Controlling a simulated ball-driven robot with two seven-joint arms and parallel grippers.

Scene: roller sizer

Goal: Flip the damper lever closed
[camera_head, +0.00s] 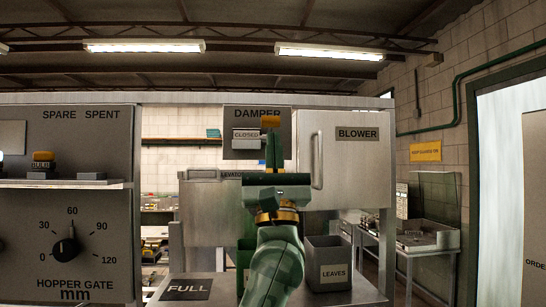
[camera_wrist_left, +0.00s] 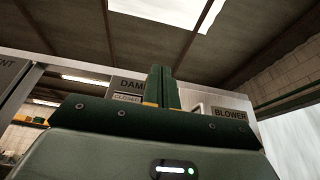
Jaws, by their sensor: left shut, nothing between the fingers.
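The grey damper panel (camera_head: 231,115) stands ahead at the upper middle of the head view, under the word DAMPER. A white CLOSED plate (camera_head: 246,134) is on it; the plate also shows in the left wrist view (camera_wrist_left: 126,98). An orange tip (camera_head: 270,121), seemingly the damper lever's handle, shows just above my left fingertips. The rest of the lever is hidden behind my fingers. My left gripper (camera_head: 273,140) points up in front of the panel, shut and empty; its fingers also show in the left wrist view (camera_wrist_left: 161,76). I cannot tell whether it touches the lever. My right gripper is out of view.
The BLOWER cabinet (camera_head: 350,170) with a vertical handle (camera_head: 317,160) is close to the right of my left gripper. A LEAVES bin (camera_head: 328,282) stands below it. The HOPPER GATE panel (camera_head: 100,215) is at left, with a shelf edge (camera_head: 60,184) jutting out.

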